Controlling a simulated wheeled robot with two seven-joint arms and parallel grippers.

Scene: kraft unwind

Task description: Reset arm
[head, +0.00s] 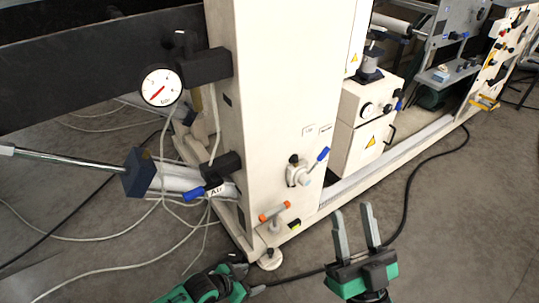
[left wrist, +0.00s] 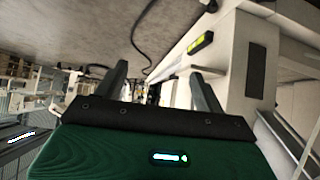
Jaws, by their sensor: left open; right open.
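My left gripper (head: 248,278) is low in the head view, beside the machine's foot, with its fingers partly out of clear sight. In the left wrist view its two fingers (left wrist: 160,85) stand apart with nothing between them. My right gripper (head: 357,232) is open and empty, pointing up the picture over the floor, right of the white machine column (head: 275,90). Neither gripper visibly holds anything. The column carries a lever with an orange handle (head: 273,211) near its base and a valve with a blue handle (head: 322,155) above it.
A round gauge (head: 160,87) and a blue-handled valve labelled Air (head: 195,192) are on the column's left side. A metal rod (head: 70,158) runs left from there. Hoses and a black cable (head: 408,200) lie on the floor. Grey floor at right (head: 470,220) is mostly clear.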

